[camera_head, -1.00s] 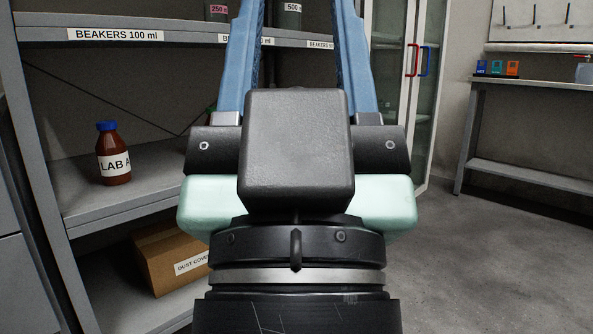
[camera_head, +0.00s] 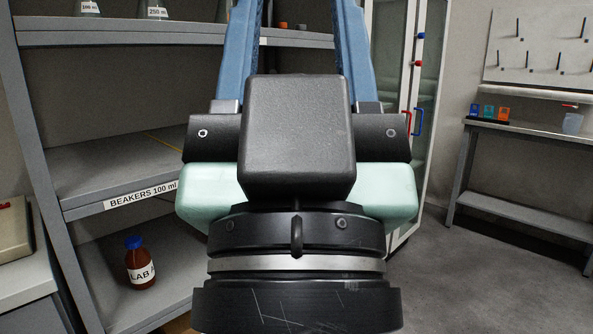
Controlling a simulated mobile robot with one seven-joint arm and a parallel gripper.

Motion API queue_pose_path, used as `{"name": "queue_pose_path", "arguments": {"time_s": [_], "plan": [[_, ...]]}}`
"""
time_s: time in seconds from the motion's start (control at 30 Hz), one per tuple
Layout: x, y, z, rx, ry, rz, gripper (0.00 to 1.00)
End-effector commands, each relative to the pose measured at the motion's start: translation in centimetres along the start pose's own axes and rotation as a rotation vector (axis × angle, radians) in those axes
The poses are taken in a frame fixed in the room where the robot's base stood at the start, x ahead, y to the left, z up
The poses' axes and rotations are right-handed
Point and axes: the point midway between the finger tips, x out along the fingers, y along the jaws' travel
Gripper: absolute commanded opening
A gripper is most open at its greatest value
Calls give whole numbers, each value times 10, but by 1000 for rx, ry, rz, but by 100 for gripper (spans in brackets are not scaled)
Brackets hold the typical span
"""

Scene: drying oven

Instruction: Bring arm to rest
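My gripper (camera_head: 297,30) fills the middle of the head view, seen from behind. Its two blue fingers point away and stand wide apart, one on each side of the black housing. The fingertips run out of the top of the picture. I see nothing held between the parts of the fingers that show. The housing hides some of the space between the fingers.
Grey shelving (camera_head: 110,172) stands at the left and behind the fingers. A brown bottle with a blue cap (camera_head: 140,266) stands on its lower shelf. A glass-door cabinet (camera_head: 426,75) and a bench (camera_head: 530,130) stand at the right. Floor (camera_head: 500,270) at lower right is clear.

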Motion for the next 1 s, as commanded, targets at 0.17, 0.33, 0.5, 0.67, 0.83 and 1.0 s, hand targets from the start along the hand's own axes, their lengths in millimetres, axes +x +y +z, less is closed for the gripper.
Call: {"name": "queue_pose_path", "arguments": {"time_s": [0.17, 0.33, 0.5, 0.67, 0.83, 1.0], "plan": [[54, 0, -51, 0, 0, 0, 50], [92, 0, -88, 0, 0, -1, 50], [131, 0, -124, 0, 0, -1, 50], [168, 0, -159, 0, 0, -1, 50], [205, 0, -194, 1, 0, -2, 50], [223, -1, -211, 1, 0, -2, 50]]}}
